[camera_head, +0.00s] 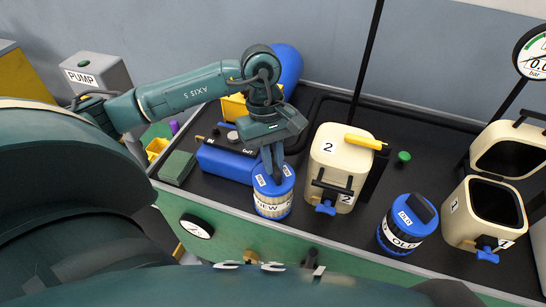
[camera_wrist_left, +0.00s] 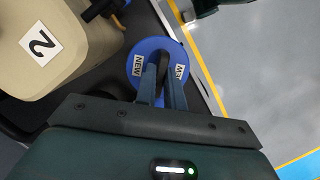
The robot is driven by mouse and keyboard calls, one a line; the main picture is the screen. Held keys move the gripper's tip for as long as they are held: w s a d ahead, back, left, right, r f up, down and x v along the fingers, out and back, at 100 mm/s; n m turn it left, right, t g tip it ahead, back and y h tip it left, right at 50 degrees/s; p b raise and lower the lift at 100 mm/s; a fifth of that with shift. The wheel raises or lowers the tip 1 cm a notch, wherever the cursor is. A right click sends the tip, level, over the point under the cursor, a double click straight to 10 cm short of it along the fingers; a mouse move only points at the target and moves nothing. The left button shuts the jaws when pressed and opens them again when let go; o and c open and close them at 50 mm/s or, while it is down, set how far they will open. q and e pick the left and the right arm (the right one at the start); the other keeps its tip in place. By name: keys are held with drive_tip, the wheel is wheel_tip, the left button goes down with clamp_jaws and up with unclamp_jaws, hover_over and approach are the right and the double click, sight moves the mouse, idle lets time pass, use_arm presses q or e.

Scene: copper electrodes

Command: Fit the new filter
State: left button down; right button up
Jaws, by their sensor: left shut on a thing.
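The new filter (camera_head: 273,203) is a pale cylinder with blue ends and a "NEW" label, upright near the table's front edge. My left gripper (camera_head: 273,172) is shut on its top handle from above. In the left wrist view the filter's blue top (camera_wrist_left: 145,52) shows between the fingers (camera_wrist_left: 163,85). The old filter (camera_head: 402,224), with an "OLD" label, stands tilted in the picture to the right. The open housing 1 (camera_head: 462,218) at the far right has a dark, empty-looking inside. Its lid (camera_head: 510,147) is raised behind it. My right gripper is not in view.
Closed housing 2 (camera_head: 326,170) stands just right of the new filter, with a yellow tool (camera_head: 366,142) on top and a blue valve in front. A blue box (camera_head: 224,163) and a green block (camera_head: 177,167) lie left. A gauge (camera_head: 534,54) hangs at upper right.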

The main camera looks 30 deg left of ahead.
use_arm(q)
drive_tip(key=shift+f, duration=0.2)
drive_tip(key=c, duration=1.5)
unclamp_jaws()
drive_tip(key=shift+r, duration=0.1)
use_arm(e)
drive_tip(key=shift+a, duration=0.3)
use_arm(q)
drive_tip(key=shift+r, duration=0.15)
drive_tip(key=shift+a+r, duration=0.1)
drive_tip(key=shift+r, duration=0.2)
drive_tip(key=b+v, duration=0.1)
drive_tip(key=v, duration=1)
drive_tip(key=shift+r, duration=0.25)
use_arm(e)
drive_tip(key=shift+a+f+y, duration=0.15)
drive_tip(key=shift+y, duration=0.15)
